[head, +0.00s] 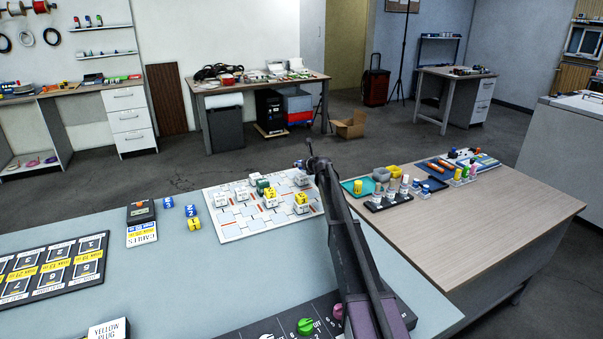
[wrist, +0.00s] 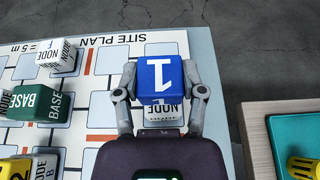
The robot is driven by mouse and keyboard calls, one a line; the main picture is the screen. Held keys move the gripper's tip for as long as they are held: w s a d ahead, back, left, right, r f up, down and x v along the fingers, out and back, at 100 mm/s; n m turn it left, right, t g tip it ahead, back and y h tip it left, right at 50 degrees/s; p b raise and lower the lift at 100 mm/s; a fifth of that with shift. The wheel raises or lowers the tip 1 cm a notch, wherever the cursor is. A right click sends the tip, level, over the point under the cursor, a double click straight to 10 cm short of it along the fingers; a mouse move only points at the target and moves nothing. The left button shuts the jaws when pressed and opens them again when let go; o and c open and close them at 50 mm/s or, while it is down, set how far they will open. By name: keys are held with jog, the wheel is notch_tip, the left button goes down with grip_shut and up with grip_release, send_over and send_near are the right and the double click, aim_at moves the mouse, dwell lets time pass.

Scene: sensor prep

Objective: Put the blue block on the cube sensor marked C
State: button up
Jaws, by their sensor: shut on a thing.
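My gripper (wrist: 164,88) is shut on a blue block (wrist: 168,76) marked 1, with a finger on each side. Directly below the block in the wrist view is a white cube sensor (wrist: 166,122) marked NODE; its letter is hidden. I cannot tell whether block and cube touch. Other NODE cubes show at left, one reading F (wrist: 56,56) and one reading B (wrist: 45,166).
The site plan board (head: 235,228) also bears a green BASE cube (wrist: 34,103) and yellow blocks on white cubes. Two blue blocks (head: 190,211) and a yellow block (head: 194,224) lie left of it. A wooden table (head: 500,205) with a teal tray (head: 348,187) stands at right.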

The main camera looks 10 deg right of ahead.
aim_at(302, 176)
jog(key=shift+f, duration=0.1)
dwell(0.3)
jog(key=shift+f+b, duration=1.7)
jog(key=shift+b, duration=0.05)
jog(key=shift+f, duration=0.1)
jog(key=o, duration=1)
jog(key=shift+s+r, duration=0.2)
jog(key=shift+r, duration=0.1)
jog(key=p+v, duration=0.4)
jog(key=v, duration=0.7)
jog(key=shift+s+d+r+p, duration=0.1)
jog(key=shift+s+d+p, duration=0.05)
jog(key=shift+s+p, duration=0.15)
jog(key=shift+w, duration=0.1)
